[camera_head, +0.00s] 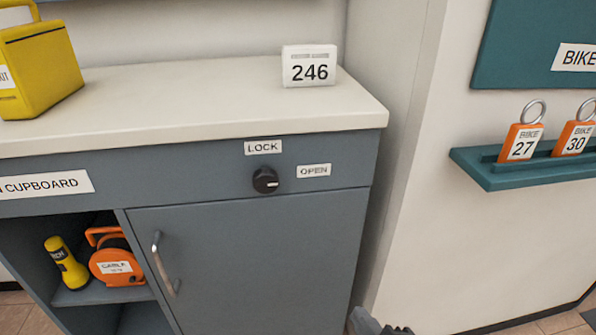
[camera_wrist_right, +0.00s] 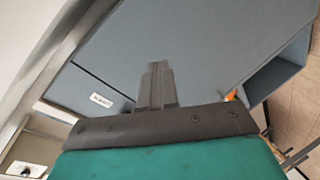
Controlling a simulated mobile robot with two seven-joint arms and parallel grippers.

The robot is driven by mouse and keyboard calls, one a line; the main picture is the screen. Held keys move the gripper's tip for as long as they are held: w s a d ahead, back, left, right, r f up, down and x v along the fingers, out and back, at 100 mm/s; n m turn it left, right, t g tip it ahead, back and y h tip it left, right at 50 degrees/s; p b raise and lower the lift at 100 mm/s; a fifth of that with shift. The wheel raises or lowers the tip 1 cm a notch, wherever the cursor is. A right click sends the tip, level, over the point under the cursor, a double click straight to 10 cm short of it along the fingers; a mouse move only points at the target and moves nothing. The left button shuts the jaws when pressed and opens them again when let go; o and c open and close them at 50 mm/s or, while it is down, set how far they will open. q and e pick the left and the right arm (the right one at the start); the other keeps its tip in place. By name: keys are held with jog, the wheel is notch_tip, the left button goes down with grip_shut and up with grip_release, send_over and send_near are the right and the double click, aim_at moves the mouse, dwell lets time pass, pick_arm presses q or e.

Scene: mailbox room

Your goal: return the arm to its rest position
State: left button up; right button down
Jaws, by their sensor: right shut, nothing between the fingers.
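My right gripper (camera_head: 380,326) shows only in part at the bottom edge of the head view, in front of the floor to the right of the cupboard. In the right wrist view its fingers (camera_wrist_right: 156,72) are together with nothing between them. They point across the grey cupboard front (camera_wrist_right: 200,40), and I see them touching nothing. My left gripper is in neither view.
The cupboard door (camera_head: 250,260) is shut. Its black knob (camera_head: 265,180) has its white mark toward the OPEN label (camera_head: 313,171). A 246 block (camera_head: 308,66) and yellow box (camera_head: 40,68) stand on the counter (camera_head: 190,100). A teal shelf (camera_head: 490,181) juts from the right wall.

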jog(key=s+d+f+m+g, duration=0.2)
jog(key=s+f+m+g, duration=0.25)
jog(key=m, duration=0.75)
pick_arm(q)
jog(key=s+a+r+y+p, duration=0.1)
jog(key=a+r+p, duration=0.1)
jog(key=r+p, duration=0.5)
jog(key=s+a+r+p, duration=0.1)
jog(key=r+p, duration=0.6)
jog(key=p, duration=0.8)
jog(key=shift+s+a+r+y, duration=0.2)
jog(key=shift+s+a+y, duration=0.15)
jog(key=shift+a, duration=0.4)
pick_arm(e)
jog(key=d+r+h, duration=0.1)
jog(key=d+r, duration=0.1)
jog(key=r, duration=0.5)
jog(key=s+d+r+t+h, duration=0.1)
jog(key=d+r, duration=0.2)
jog(key=r, duration=0.4)
jog(key=shift+s+r+m, duration=0.2)
jog(key=shift+s+m, duration=0.05)
jog(key=shift+m, duration=0.15)
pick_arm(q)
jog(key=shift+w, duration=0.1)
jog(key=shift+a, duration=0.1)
pick_arm(e)
jog(key=shift+w+a, duration=0.1)
